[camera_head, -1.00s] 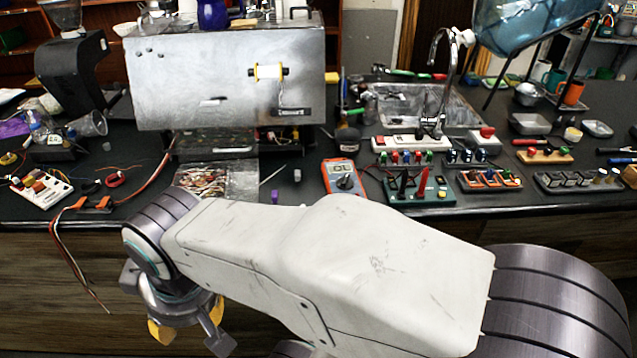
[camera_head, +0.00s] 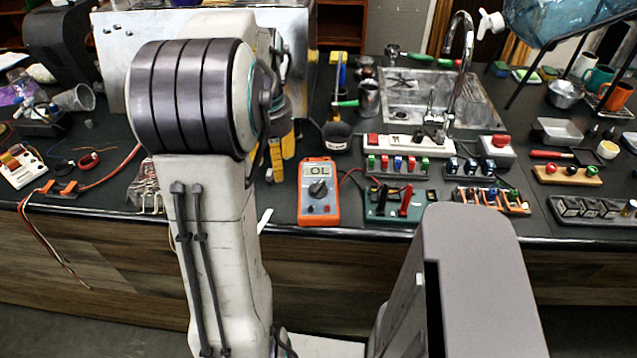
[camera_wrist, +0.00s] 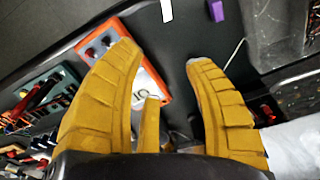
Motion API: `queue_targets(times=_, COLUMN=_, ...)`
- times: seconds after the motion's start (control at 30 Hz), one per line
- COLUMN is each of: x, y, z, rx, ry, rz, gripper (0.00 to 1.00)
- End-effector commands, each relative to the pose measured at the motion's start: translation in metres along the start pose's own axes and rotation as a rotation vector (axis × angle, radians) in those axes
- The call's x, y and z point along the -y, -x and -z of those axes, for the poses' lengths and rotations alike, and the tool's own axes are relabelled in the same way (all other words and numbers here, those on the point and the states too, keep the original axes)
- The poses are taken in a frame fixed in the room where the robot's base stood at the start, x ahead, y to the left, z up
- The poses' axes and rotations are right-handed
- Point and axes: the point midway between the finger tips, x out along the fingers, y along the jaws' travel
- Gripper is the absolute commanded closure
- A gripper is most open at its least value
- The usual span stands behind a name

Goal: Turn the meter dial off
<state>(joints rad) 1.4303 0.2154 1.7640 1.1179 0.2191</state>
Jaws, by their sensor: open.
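The orange multimeter (camera_head: 305,212) lies face up near the counter's front edge in the head view. Its display reads "OL" and its dark round dial (camera_head: 318,189) shows, though the pointer setting is too small to read. In the wrist view the meter (camera_wrist: 85,42) is at upper left, partly covered by my left finger; I cannot make out the dial clearly there. My gripper (camera_wrist: 160,54) is open and empty, its yellow fingers spread. In the head view my gripper (camera_head: 281,145) is partly hidden by my arm, to the left of and behind the meter.
A green board with red and black leads (camera_head: 396,203) stands right of the meter. A purple block (camera_wrist: 215,10) lies on the dark counter.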

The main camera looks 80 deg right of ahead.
Motion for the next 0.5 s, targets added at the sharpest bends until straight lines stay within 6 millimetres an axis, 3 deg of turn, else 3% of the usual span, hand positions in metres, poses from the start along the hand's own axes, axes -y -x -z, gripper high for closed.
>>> queue_targets(times=0.03, x=-0.019, y=-0.004, z=0.011, rx=0.010, ry=-0.063, rz=-0.004, gripper=0.52)
queue_targets(times=0.2, x=-0.062, y=-0.013, z=0.029, rx=0.031, ry=-0.195, rz=-0.012, gripper=0.52)
queue_targets(times=0.33, x=-0.080, y=-0.018, z=0.035, rx=0.039, ry=-0.249, rz=-0.015, gripper=0.52)
queue_targets(times=0.5, x=-0.088, y=-0.031, z=0.037, rx=0.044, ry=-0.272, rz=-0.016, gripper=0.52)
